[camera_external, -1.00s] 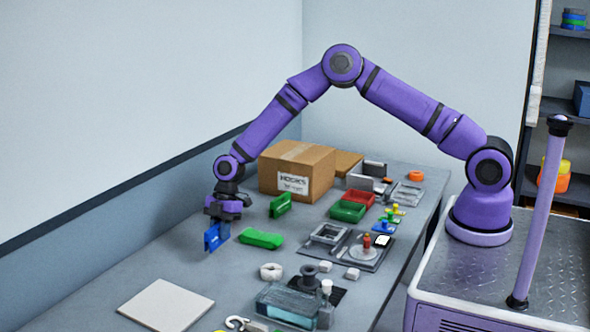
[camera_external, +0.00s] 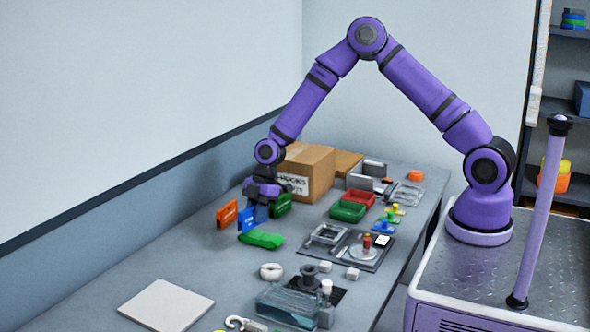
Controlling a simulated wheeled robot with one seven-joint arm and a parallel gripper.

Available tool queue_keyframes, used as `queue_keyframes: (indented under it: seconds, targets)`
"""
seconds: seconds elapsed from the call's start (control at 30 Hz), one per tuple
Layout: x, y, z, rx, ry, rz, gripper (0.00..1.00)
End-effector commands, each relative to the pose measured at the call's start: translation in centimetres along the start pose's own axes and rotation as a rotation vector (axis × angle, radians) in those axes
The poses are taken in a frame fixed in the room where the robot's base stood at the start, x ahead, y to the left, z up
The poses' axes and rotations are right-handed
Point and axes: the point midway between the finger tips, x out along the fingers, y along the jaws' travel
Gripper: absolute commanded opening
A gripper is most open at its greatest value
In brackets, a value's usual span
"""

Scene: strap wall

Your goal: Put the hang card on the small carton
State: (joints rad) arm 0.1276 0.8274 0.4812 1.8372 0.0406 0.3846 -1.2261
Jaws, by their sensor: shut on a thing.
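My gripper (camera_external: 262,208) is shut on a blue hang card (camera_external: 246,221) and holds it upright over the left part of the bench. An orange card (camera_external: 227,214) stands to its left, and a green card (camera_external: 281,205) stands to its right, partly behind the gripper. A brown carton (camera_external: 312,170) with a "HOOKS" label stands behind and to the right of my gripper. My wrist hides its left part. A second, lower brown box (camera_external: 347,163) shows behind it; I cannot tell which is the small carton.
A green piece (camera_external: 261,240) lies just below the blue card. Red (camera_external: 360,198) and green (camera_external: 347,212) bins, grey trays and small parts fill the right side. A white plate (camera_external: 166,304) lies in front; bare bench lies between it and the cards.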

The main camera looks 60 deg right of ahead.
Motion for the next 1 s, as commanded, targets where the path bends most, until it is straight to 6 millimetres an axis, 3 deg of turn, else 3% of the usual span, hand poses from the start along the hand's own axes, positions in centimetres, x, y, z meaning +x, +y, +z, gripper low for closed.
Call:
queue_keyframes:
  seconds: [0.13, 0.33, 0.7, 0.83, 1.0]
  targets:
    - [-4.8, 1.9, 5.3, 0.203, -0.001, 0.089, 0.0]
    - [-11.0, 3.0, 12.4, 0.487, -0.001, 0.207, 0.0]
    - [-21.8, 1.1, 24.7, 1.013, 0.0, 0.426, 0.0]
    - [-24.3, -0.1, 27.7, 1.15, 0.0, 0.482, 0.0]
    - [-26.0, -1.1, 29.7, 1.248, 0.0, 0.522, 0.0]
